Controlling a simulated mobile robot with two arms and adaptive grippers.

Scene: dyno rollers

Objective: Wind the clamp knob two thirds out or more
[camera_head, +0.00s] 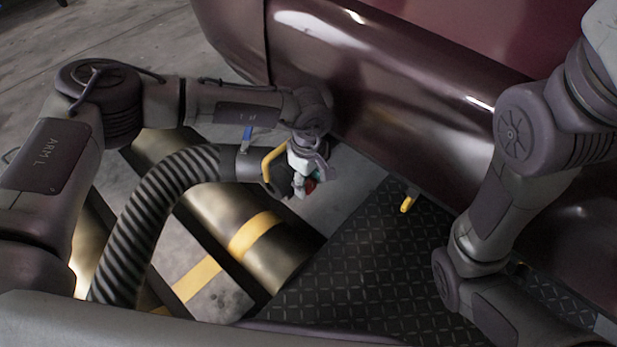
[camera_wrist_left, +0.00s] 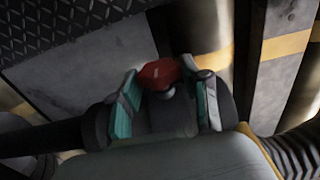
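The clamp knob (camera_wrist_left: 160,73) is red and lobed. In the left wrist view it sits between the teal-padded fingertips of my left gripper (camera_wrist_left: 168,100). The left finger is close to the knob, and a gap shows to the right finger. I cannot tell whether the left finger touches it. My right gripper is out of view.
A ribbed hose (camera_head: 150,215) with a yellow handle (camera_head: 272,166) runs up from the lower left. Metal rollers (camera_head: 250,235) with a yellow stripe lie below. The dark red car body (camera_head: 400,110) fills the back. A tread plate (camera_head: 345,270) lies in front.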

